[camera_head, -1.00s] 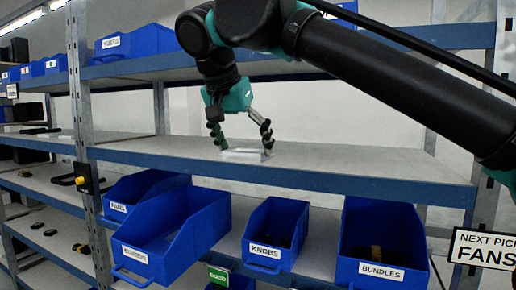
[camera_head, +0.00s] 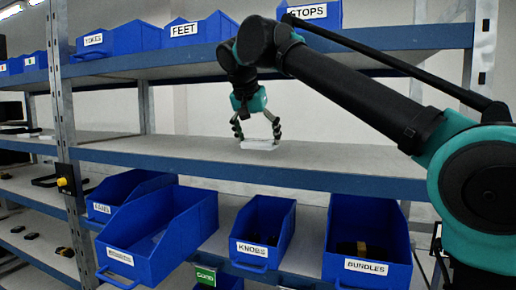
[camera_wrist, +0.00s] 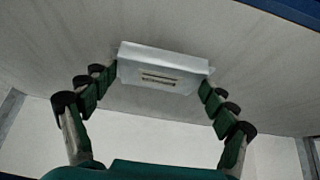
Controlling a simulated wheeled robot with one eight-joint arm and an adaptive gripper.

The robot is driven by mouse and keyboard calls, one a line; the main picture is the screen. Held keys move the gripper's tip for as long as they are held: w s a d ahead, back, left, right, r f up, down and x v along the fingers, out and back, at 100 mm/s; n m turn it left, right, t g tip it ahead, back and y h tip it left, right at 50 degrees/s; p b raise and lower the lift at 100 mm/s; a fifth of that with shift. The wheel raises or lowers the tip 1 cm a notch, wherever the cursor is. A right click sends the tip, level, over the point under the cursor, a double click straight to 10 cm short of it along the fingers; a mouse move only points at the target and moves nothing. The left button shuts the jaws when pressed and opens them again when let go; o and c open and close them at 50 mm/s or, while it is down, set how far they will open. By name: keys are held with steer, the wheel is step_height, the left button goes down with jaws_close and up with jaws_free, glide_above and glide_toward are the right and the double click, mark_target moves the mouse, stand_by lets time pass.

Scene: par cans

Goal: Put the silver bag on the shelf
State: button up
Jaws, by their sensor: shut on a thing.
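The silver bag (camera_head: 260,144) is a flat, pale, shiny pack at the middle shelf (camera_head: 345,160). It looks level; I cannot tell if it rests on the board or hangs just above it. My gripper (camera_head: 257,137) points down from above, with a finger at each side of the bag. In the wrist view the bag (camera_wrist: 165,62) shows a pale face with a dark printed strip, and the fingers of my gripper (camera_wrist: 158,82) are shut on its two sides.
Blue bins stand below, among them the KNOBS bin (camera_head: 254,249) and the BUNDLES bin (camera_head: 366,268). The upper shelf (camera_head: 390,40) holds more blue bins above the bag. A metal post (camera_head: 66,120) stands left. The middle shelf is clear on both sides of the bag.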

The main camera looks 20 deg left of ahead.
mark_target(257, 142)
steer(key=shift+f, duration=1.45)
steer(key=o, duration=1)
steer(key=shift+f, duration=0.1)
steer(key=shift+o, duration=0.2)
steer(key=v, duration=1.2)
